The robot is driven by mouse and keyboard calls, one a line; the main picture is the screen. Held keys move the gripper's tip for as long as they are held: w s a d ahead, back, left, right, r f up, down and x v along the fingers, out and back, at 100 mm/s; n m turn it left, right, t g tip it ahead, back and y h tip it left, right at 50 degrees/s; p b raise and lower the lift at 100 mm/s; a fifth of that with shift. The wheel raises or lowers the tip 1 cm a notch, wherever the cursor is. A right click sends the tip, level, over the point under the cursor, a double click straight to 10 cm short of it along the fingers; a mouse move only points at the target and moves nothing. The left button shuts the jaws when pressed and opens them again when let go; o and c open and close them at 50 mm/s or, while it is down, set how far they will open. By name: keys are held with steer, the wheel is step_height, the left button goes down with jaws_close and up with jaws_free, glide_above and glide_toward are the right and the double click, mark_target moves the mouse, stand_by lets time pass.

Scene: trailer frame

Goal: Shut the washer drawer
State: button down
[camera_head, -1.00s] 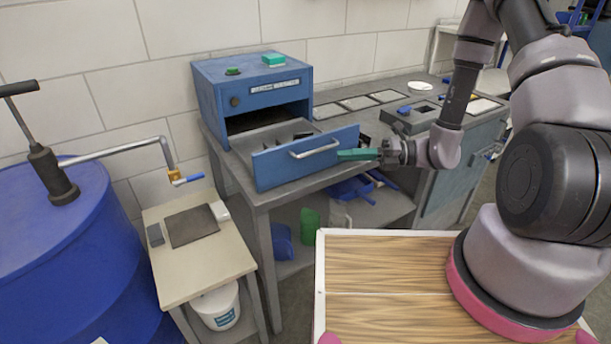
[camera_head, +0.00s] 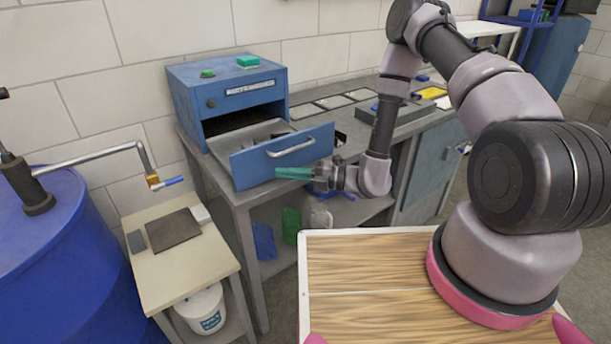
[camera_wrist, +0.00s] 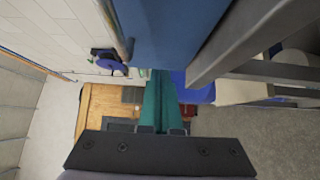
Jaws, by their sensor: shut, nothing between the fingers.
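The blue washer cabinet (camera_head: 228,92) stands on the grey bench. Its drawer (camera_head: 282,157) is pulled well out, with a silver bar handle (camera_head: 290,148) across its blue front and dark small parts inside. My gripper (camera_head: 279,173) has green fingers, shut and empty, pointing left just below and in front of the drawer front's right half. Whether it touches the drawer front is unclear. In the wrist view the shut green fingers (camera_wrist: 160,100) point up the picture, with the blue drawer front (camera_wrist: 172,35) filling the top centre.
Grey trays and a box (camera_head: 395,115) lie on the bench right of the cabinet. A small side table (camera_head: 184,262) and a blue barrel (camera_head: 60,265) stand at the left. Green and blue containers (camera_head: 290,225) sit on the shelf below.

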mark_target(266, 165)
steer(key=shift+w+a, duration=0.45)
steer(key=shift+w, duration=0.35)
steer(key=shift+w+a, duration=0.4)
steer(key=shift+w, duration=0.35)
